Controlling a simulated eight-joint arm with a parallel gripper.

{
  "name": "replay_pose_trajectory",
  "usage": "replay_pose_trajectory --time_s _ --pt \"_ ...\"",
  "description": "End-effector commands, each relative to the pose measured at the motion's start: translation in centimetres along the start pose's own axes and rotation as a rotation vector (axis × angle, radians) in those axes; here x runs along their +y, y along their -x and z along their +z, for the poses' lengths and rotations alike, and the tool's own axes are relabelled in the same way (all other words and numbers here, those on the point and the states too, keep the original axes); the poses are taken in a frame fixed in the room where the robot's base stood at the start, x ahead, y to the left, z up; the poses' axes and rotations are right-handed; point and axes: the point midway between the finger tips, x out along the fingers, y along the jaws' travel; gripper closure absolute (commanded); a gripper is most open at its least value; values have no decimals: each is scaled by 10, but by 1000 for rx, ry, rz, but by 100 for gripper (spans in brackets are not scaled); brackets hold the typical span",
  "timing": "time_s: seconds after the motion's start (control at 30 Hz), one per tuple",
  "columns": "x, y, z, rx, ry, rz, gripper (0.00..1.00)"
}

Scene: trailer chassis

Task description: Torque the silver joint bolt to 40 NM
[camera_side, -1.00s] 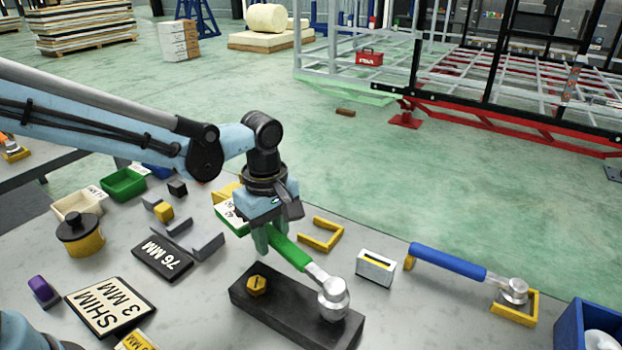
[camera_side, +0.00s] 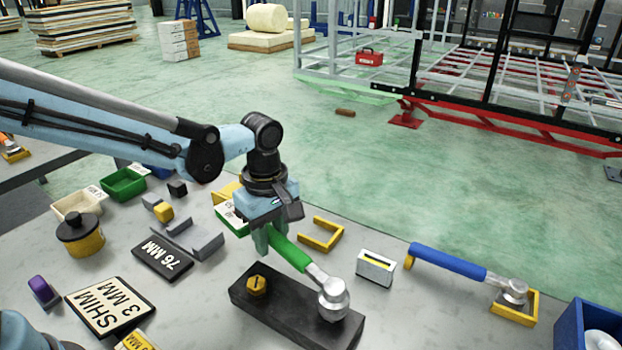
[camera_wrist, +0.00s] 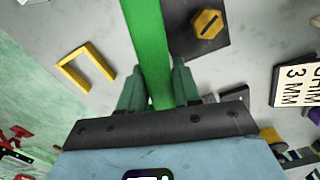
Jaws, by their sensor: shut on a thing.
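My gripper (camera_side: 268,240) is shut on the green handle of a torque wrench (camera_side: 291,253). The handle also runs up between my fingers (camera_wrist: 158,88) in the wrist view. The wrench's round silver head (camera_side: 333,298) sits over the right end of a black block (camera_side: 290,318). The head hides whatever is under it, so I cannot see the silver joint bolt. A yellow hex bolt (camera_side: 256,285) with a dark slot stands on the block's left end, and it shows in the wrist view (camera_wrist: 209,24).
A blue-handled wrench (camera_side: 448,262) lies in yellow holders at the right. An empty yellow bracket (camera_side: 322,235) and a white box with a dark slot (camera_side: 376,268) stand behind the block. Shim plates (camera_side: 110,306) and bins (camera_side: 123,184) lie at the left.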

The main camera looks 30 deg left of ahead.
Motion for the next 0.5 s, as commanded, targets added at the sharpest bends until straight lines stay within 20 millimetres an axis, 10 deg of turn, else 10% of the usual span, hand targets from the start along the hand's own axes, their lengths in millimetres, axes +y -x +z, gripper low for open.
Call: replay_pose_trajectory --time_s 0.5 --pt "0 -6 0 0 0 0 100"
